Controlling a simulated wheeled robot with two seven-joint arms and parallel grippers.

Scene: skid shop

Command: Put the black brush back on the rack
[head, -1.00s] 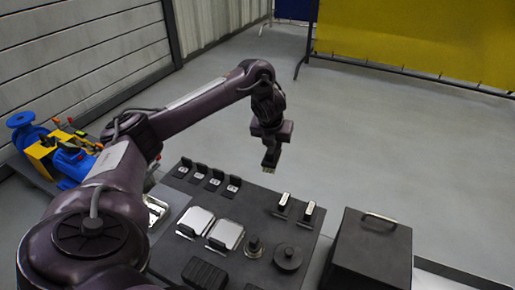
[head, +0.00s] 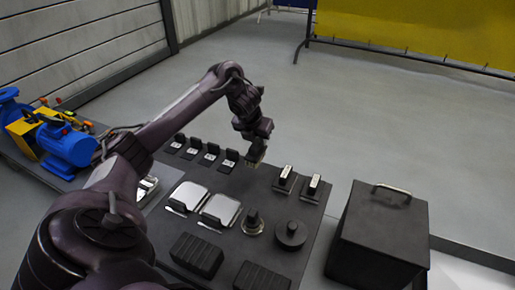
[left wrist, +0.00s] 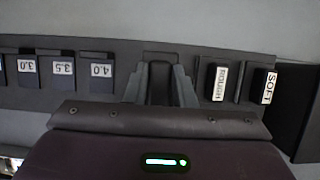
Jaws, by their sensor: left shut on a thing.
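My left gripper (head: 255,160) is at the far part of the dark board (head: 268,190), between the row of small number-tagged blocks and the two upright labelled pieces. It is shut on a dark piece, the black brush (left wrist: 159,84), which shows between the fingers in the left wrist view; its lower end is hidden. A dark pad of the rack (left wrist: 160,55) shows just past it, between the "4.0" block (left wrist: 101,71) and the "ROUGH" piece (left wrist: 217,82). I cannot tell whether the brush touches the pad. My right gripper is not in view.
The "SOFT" piece (left wrist: 264,86) stands right of "ROUGH". Nearer me are two light trays (head: 221,209), a knob (head: 252,222), a round dark part (head: 290,235) and ribbed black blocks (head: 197,255). A dark box (head: 380,235) stands right; a blue machine (head: 66,146) left.

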